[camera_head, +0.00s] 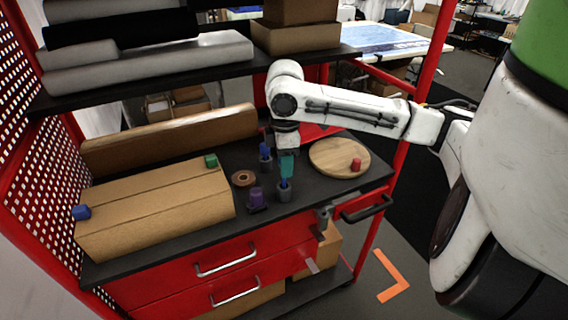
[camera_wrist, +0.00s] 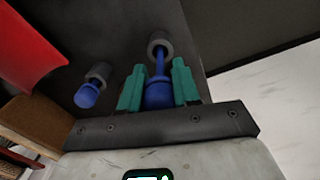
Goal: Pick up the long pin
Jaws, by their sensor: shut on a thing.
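The long pin is blue, with a thick head (camera_wrist: 158,94) and a thin shaft running to a grey holder (camera_wrist: 160,42) in the wrist view. My gripper (camera_wrist: 158,88) has its teal fingers shut on the pin's head. In the head view my gripper (camera_head: 287,166) is above the front grey holder (camera_head: 284,195), with the blue shaft (camera_head: 284,183) showing between them. I cannot tell whether the shaft's tip is inside the holder. Another blue pin (camera_wrist: 87,96) with a grey holder (camera_wrist: 98,72) is to the left; it also shows in the head view (camera_head: 265,151).
A purple piece (camera_head: 257,201) and a brown ring (camera_head: 243,178) are left of the holders. A round wooden board (camera_head: 328,152) bears a red piece (camera_head: 356,164) at right. A cardboard box (camera_head: 160,207) fills the left side; an upper shelf (camera_head: 185,76) overhangs.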

